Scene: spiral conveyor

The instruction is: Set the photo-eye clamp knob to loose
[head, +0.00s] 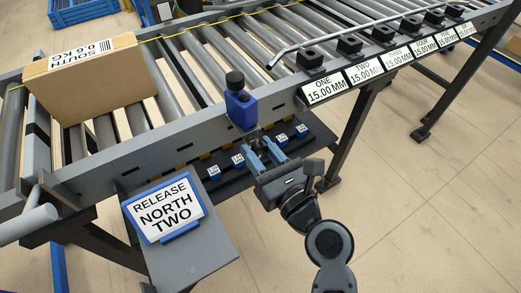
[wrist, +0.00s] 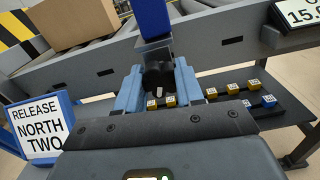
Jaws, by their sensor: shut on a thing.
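The photo-eye (head: 240,108) is a blue block with a black cap on the conveyor's near side rail. Its lower part also shows at the top of the wrist view (wrist: 153,18). The clamp knob (wrist: 158,74) is dark and round, below the blue block, with a small pale mark on its lower face. My gripper (head: 263,152) reaches up to the rail from the front. Its two blue fingers stand on either side of the knob and are shut on it. In the head view the fingers hide the knob. I cannot read a loose or tight label.
A cardboard box (head: 88,80) lies on the rollers at left. A sign reading RELEASE NORTH TWO (head: 165,210) stands left of my gripper. A dark shelf (head: 313,127) with small labelled blocks lies below the rail. Black knobs with 15.00 MM labels (head: 325,89) line the rail at right.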

